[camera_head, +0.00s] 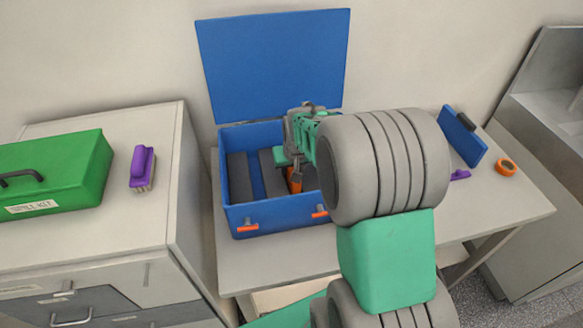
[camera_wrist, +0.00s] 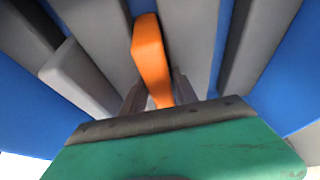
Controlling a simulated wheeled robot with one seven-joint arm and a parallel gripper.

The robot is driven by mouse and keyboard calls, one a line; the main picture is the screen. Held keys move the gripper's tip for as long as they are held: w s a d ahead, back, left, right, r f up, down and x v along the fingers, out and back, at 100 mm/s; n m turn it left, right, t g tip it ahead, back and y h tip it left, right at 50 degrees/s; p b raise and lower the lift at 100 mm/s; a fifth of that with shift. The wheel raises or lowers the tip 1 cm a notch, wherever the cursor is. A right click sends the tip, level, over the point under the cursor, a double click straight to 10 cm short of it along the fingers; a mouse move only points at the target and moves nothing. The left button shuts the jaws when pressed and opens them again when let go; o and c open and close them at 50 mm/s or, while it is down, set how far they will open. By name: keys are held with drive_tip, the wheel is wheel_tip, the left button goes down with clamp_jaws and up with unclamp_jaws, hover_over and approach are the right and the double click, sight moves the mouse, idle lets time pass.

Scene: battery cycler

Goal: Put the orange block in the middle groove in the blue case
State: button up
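The blue case (camera_head: 270,218) stands open on the table, its lid (camera_head: 275,62) raised at the back. Dark grey padding strips (camera_head: 239,178) inside it leave grooves between them. The orange block (camera_head: 295,183) is inside the case's outline, right of the middle, below my gripper (camera_head: 291,172). In the wrist view the orange block (camera_wrist: 150,55) stands between the two fingers (camera_wrist: 158,92), which appear shut on it, with grey strips close on both sides. The block's lower end and whether it touches the case floor are hidden. My arm covers the case's right side.
A green case (camera_head: 55,180) and a purple brush (camera_head: 142,168) lie on the left cabinet. On the table's right are a tilted blue panel (camera_head: 463,137), an orange ring (camera_head: 506,167) and a partly hidden purple item (camera_head: 460,175). The table front is clear.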

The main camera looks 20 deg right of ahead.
drive_tip(key=shift+o, duration=1.1)
drive_tip(key=shift+r, duration=0.25)
drive_tip(key=s+a+v, duration=0.1)
drive_tip(key=v, duration=1.1)
drive_tip(key=s+a+n+g+y, duration=0.1)
drive_tip(key=s+a+n, duration=0.1)
drive_tip(key=s+a, duration=0.7)
drive_tip(key=s, duration=0.3)
drive_tip(key=shift+s+f+b, duration=0.3)
drive_tip(key=shift+s+b, duration=0.05)
drive_tip(key=shift+c, duration=0.2)
